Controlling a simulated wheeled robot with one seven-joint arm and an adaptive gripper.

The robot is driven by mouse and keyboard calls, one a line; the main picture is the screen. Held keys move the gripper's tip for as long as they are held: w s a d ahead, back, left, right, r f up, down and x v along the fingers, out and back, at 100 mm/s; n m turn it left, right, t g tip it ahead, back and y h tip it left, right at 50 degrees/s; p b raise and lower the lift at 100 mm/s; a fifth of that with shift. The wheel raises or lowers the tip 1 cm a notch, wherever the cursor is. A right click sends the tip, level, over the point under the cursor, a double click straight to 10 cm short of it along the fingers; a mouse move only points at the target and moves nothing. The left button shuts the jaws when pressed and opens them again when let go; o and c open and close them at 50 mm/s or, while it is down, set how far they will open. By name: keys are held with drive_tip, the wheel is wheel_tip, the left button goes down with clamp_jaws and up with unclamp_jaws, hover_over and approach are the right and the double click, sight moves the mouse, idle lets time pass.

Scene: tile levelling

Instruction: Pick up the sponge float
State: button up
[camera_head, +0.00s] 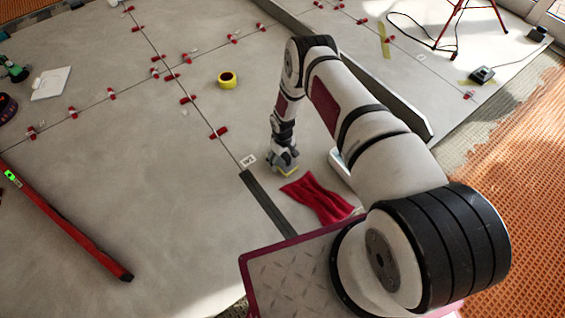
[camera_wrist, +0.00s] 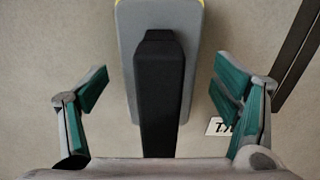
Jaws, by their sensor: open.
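The sponge float has a grey plate (camera_wrist: 127,50), a black handle (camera_wrist: 161,85) and a thin yellow edge at the top of the wrist view. It lies flat on the pale tile floor. In the head view its yellow edge (camera_head: 290,174) shows below my gripper (camera_head: 282,161), which hides most of it. In the wrist view my gripper (camera_wrist: 161,88) is open. Its green-padded fingers stand on either side of the float, with the handle between them. I see a gap between each finger and the handle.
A red cloth (camera_head: 317,197) and a dark strip (camera_head: 268,204) lie close to the float. A small printed label (camera_head: 248,161) is just left. A red level (camera_head: 62,222), yellow tape roll (camera_head: 228,80) and several red clips lie farther off. Bare tile is free left.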

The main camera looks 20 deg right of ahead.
drive_tip(key=c, duration=1.4)
drive_tip(key=shift+c, duration=0.2)
